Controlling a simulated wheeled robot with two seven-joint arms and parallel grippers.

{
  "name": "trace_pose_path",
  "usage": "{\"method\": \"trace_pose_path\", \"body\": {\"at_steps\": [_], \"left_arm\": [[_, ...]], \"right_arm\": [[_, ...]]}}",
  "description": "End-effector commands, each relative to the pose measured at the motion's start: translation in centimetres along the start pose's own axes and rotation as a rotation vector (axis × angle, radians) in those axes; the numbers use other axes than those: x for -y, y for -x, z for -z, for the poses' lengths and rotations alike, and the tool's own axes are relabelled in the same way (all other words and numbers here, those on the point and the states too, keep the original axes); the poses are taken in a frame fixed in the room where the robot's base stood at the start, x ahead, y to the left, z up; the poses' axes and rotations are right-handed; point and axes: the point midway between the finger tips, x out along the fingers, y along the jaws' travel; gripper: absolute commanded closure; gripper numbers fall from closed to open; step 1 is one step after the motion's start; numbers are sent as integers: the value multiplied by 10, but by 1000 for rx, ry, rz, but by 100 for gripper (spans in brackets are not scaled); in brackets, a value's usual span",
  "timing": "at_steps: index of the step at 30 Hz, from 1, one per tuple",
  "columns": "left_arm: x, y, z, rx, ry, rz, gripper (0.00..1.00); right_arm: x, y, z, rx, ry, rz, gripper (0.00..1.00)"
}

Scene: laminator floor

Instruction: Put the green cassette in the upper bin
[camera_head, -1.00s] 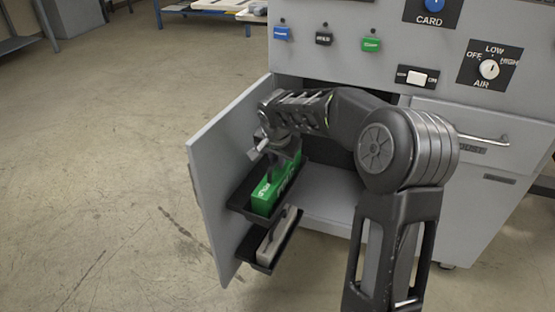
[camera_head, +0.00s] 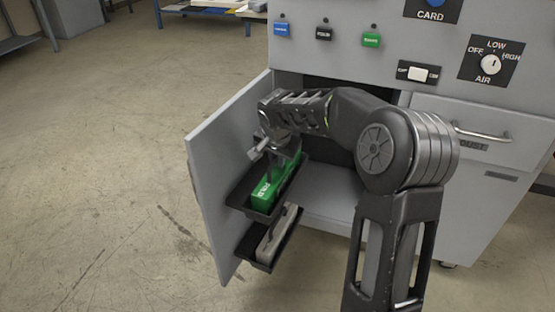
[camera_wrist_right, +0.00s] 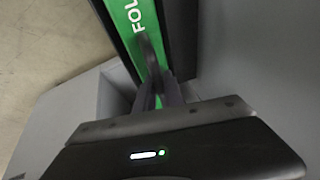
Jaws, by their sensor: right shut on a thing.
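The green cassette (camera_head: 266,189), with white lettering, sits in the upper bin (camera_head: 247,209), a black tray on the inner face of the open cabinet door. In the right wrist view the cassette (camera_wrist_right: 133,22) lies along the bin (camera_wrist_right: 178,35). My right gripper (camera_head: 284,166) reaches down over the bin and is shut on the cassette's upper part. Its fingers (camera_wrist_right: 157,84) show at the cassette in the right wrist view. The arm hides part of the cassette. My left gripper is not in view.
A lower black bin (camera_head: 259,265) holds a grey-white cassette (camera_head: 272,238). The open grey door (camera_head: 215,180) stands left of the cabinet. A drawer handle (camera_head: 483,136) sticks out at right.

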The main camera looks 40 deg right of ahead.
Motion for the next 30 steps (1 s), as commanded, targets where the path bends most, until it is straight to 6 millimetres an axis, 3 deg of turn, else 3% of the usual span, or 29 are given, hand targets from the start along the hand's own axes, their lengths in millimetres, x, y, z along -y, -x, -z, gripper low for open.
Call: {"method": "trace_pose_path", "body": {"at_steps": [6, 7, 16, 27, 30], "left_arm": [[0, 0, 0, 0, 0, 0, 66], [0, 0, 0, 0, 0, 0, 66], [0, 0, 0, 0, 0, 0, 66], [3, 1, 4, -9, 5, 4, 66], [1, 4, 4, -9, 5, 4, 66]], "right_arm": [[-1, -2, -2, 3, 1, -4, 100], [-1, -2, -2, 3, 1, -4, 87], [-1, -2, -1, 3, 1, -3, 62], [-2, -2, -2, 3, 1, -4, 62], [-1, 11, 0, 2, 0, -3, 62]]}}
